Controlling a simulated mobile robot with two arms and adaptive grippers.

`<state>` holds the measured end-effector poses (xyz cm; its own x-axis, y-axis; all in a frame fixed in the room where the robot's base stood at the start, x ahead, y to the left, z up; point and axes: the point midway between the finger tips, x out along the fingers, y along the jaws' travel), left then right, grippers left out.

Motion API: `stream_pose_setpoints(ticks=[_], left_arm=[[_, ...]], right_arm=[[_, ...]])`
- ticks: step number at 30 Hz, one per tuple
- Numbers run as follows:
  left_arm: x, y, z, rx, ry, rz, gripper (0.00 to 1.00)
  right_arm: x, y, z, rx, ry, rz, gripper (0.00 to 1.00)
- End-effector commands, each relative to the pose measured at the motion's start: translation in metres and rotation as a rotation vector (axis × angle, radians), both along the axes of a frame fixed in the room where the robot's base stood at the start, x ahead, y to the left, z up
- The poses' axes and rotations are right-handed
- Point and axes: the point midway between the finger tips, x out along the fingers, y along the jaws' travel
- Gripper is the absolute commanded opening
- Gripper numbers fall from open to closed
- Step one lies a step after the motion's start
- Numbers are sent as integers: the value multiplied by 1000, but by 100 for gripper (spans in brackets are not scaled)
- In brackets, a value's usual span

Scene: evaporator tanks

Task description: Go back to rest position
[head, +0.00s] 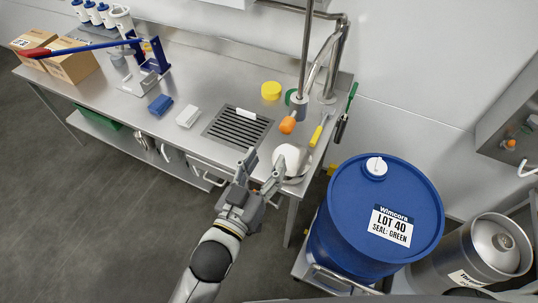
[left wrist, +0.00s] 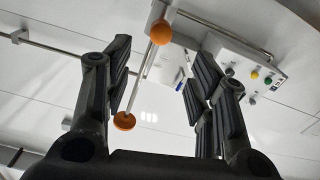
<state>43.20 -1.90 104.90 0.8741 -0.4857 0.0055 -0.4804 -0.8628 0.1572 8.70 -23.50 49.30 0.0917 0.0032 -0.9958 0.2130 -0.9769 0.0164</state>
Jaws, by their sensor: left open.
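My left gripper (head: 258,172) is open in the head view, in front of the steel bench's front edge, close to a white rounded item (head: 291,160) on the bench. I cannot tell whether it touches that item. In the left wrist view the two fingers (left wrist: 162,90) stand wide apart with nothing gripped between them. Beyond them show a pipe with orange ends (left wrist: 124,121) and a wall panel with coloured buttons. My right gripper is in neither view.
The steel bench (head: 140,112) bears a drain grate (head: 238,130), a blue block (head: 160,105), a white block (head: 188,117) and a yellow round item (head: 271,90). A blue drum (head: 340,215) stands right of the bench, beside a steel tank (head: 480,255). Open floor (head: 110,220) lies left.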

Motion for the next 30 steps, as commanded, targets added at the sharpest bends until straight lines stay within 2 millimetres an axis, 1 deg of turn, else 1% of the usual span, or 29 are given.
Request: stream_pose_setpoints(ticks=[16,17,19,20,23,24,26,27,29,30], left_arm=[[-1,0,0,0,0,0,51],[-1,1,-1,2,1,1,51],[0,1,-11,12,15,2,51],[1,2,-19,20,26,4,51],[4,6,-64,71,93,11,51],[4,10,-90,99,131,17,51],[3,18,-133,145,196,25,51],[1,25,-163,176,244,31,51],[-5,37,-207,223,314,41,51],[-11,45,-235,254,361,46,51]], right_arm=[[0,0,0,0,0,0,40],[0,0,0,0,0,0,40],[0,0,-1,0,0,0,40],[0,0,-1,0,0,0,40],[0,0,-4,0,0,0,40],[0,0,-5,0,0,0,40],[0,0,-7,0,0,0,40],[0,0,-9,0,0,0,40],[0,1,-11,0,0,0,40],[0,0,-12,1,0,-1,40]])
